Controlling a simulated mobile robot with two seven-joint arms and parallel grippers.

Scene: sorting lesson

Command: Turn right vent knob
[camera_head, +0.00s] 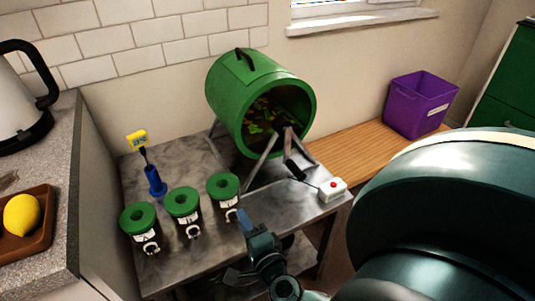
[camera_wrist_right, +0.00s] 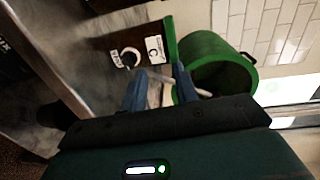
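Three dark jars with green lids stand in a row on the metal table. The right jar (camera_head: 223,187) carries a small pale vent knob (camera_head: 230,215) low on its front. In the right wrist view this knob (camera_wrist_right: 130,57) shows as a pale ring beside a white label with a "C" (camera_wrist_right: 155,49). My right gripper (camera_head: 243,218) is just in front and to the right of this jar. Its blue fingers are apart in the wrist view (camera_wrist_right: 158,86), with the knob beyond their tips, and nothing is seen held. My left gripper is not in view.
The middle jar (camera_head: 183,203) and left jar (camera_head: 139,217) have similar knobs. Behind stands a green drum (camera_head: 236,88) on metal legs, with a white red-button box (camera_head: 332,189) to its right. A blue holder with a yellow-topped probe (camera_head: 155,181) stands behind the jars.

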